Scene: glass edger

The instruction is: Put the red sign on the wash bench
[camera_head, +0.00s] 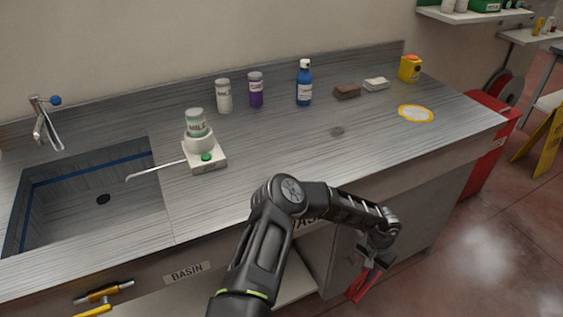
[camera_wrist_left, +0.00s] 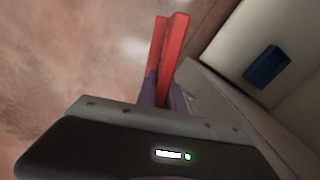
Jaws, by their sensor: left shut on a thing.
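My left gripper (camera_head: 373,262) is shut on the red sign (camera_head: 362,284), low in front of the wash bench cabinet and below the counter's front edge. In the left wrist view the sign (camera_wrist_left: 172,52) shows as two narrow red panels seen nearly edge-on between the gripper fingers (camera_wrist_left: 165,93). The face of the sign cannot be read. The wash bench (camera_head: 260,150) is a grey steel counter with a sunken basin (camera_head: 95,215) at the left. My right gripper is not in either view.
White (camera_head: 224,97), purple (camera_head: 256,91) and blue (camera_head: 304,86) bottles, brown (camera_head: 347,91) and white (camera_head: 376,84) blocks and a yellow container (camera_head: 410,68) line the back. A yellow-rimmed disc (camera_head: 415,114) lies at the right. The front right counter is clear.

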